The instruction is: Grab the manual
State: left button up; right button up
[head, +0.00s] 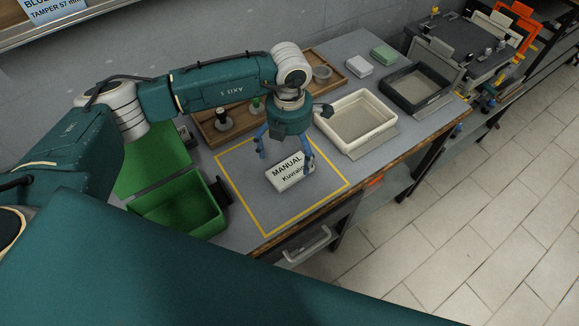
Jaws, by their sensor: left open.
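The manual (287,174) is a small white block with black lettering that reads "MANUAL". It lies on the grey bench top inside a yellow square outline, toward its right half. My left gripper (285,157) reaches down from above, just behind and over the manual. Its blue fingers are spread apart, one to the left of the manual and one at its right end. I cannot tell whether the right finger touches it. Nothing is held. My right gripper is not in view.
An open green box (185,213) stands left of the outline. A cream tray (357,121) and a dark tray (415,90) stand to the right. A wooden tray (238,127) with tampers lies behind. The yellow-outlined area (262,207) is clear in front of the manual.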

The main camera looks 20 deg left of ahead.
aim_at(290, 164)
pick_arm(q)
jog(key=shift+f, duration=0.6)
jog(key=f, duration=0.1)
jog(key=f+p, duration=0.1)
jog(key=f, duration=0.1)
jog(key=f+p, duration=0.1)
jog(key=shift+w+f, duration=0.3)
jog(key=shift+w, duration=0.1)
jog(key=shift+f, duration=0.2)
jog(key=c, duration=1.3)
jog(key=shift+c, duration=0.2)
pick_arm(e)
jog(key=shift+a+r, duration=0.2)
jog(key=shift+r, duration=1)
